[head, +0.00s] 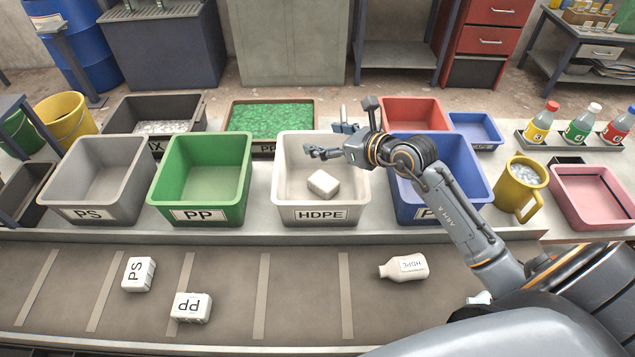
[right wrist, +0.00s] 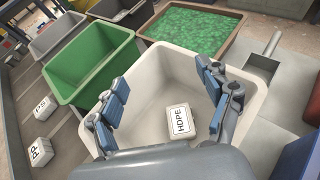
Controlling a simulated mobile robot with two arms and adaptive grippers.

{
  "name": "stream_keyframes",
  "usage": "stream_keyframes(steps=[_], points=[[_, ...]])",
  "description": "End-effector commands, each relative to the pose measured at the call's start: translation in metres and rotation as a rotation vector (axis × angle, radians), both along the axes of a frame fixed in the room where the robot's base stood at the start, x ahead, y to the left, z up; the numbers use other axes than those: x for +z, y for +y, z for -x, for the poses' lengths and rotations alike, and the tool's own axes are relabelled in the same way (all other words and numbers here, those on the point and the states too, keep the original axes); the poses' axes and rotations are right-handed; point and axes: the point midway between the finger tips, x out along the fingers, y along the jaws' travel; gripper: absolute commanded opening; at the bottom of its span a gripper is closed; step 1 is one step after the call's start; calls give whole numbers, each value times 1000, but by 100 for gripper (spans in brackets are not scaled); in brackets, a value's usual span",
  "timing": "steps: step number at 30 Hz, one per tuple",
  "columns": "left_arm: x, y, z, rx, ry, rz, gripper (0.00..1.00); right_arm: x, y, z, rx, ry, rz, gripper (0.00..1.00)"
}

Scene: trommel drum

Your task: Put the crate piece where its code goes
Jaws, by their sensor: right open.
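A white block lies inside the white HDPE bin (head: 322,215), on its floor; its label reads HDPE in the right wrist view. This HDPE block (head: 323,183) also shows in the right wrist view (right wrist: 179,121). My right gripper (head: 318,153) is open and empty above the HDPE bin. In the right wrist view its fingers (right wrist: 165,92) are spread apart over the bin, with the block between and below them, untouched. A PS block (head: 138,274) and a PP block (head: 191,307) lie on the belt. My left gripper is not in view.
A white HDPE bottle (head: 404,267) lies on the belt (head: 300,290). The grey PS bin (head: 97,215), green PP bin (head: 200,215) and a blue bin (head: 470,180) flank the HDPE bin. My arm partly hides the blue bin. A yellow mug (head: 515,195) stands at right.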

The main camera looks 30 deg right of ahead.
Motion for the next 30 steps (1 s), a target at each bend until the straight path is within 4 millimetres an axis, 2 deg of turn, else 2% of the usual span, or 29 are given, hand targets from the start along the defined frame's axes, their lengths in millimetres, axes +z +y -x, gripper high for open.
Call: stream_keyframes(steps=[9, 15, 21, 30], points=[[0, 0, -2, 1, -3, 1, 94, 23, -21, 54, 0, 3, 4, 78], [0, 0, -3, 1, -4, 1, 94, 36, -33, 83, -1, 3, 1, 78], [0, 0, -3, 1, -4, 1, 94, 43, -38, 96, 0, 1, 1, 78], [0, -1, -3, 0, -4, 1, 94, 44, -38, 98, 1, -2, 1, 78]])
